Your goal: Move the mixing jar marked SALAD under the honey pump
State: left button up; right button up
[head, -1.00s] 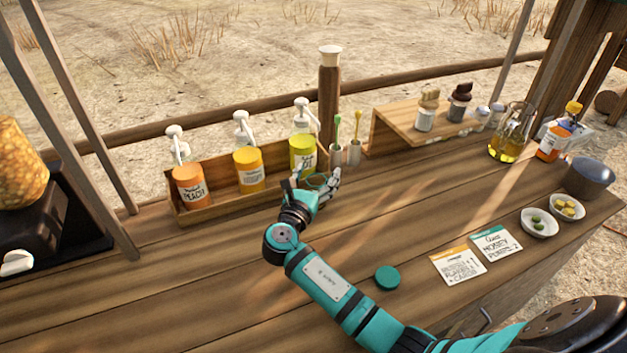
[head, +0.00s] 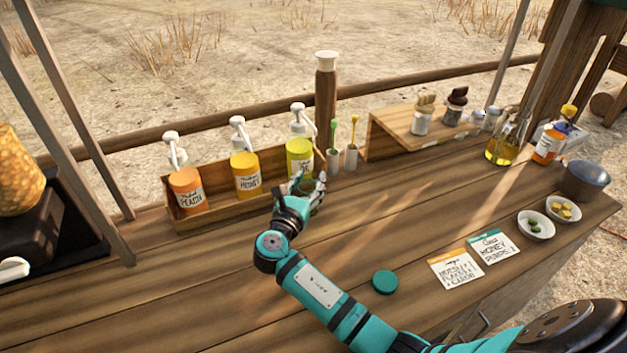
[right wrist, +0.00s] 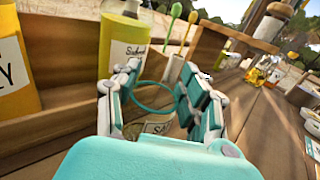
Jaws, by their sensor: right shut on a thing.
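The honey pump (head: 246,175) is the middle yellow bottle in the wooden rack, with a white pump head. Part of it shows at the left edge of the right wrist view (right wrist: 14,72). My right gripper (head: 307,188) is in front of the rack's right end, by the yellow-green pump bottle, to the right of the honey pump. In the right wrist view the gripper (right wrist: 155,92) is shut around a clear jar with a teal rim (right wrist: 152,109). A label (right wrist: 157,128) shows low on the jar, partly hidden and hard to read. My left gripper is not in view.
The rack (head: 225,212) also holds an orange pump bottle (head: 187,190) and the yellow-green one (head: 299,155). Two small cups with spoons (head: 342,158) stand just right of it. A teal lid (head: 384,282) and two cards (head: 475,258) lie in front. The counter left of my arm is clear.

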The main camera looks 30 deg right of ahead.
jog(key=shift+w+a+b, duration=0.1)
jog(key=shift+a+b, duration=0.3)
jog(key=shift+a, duration=5.9)
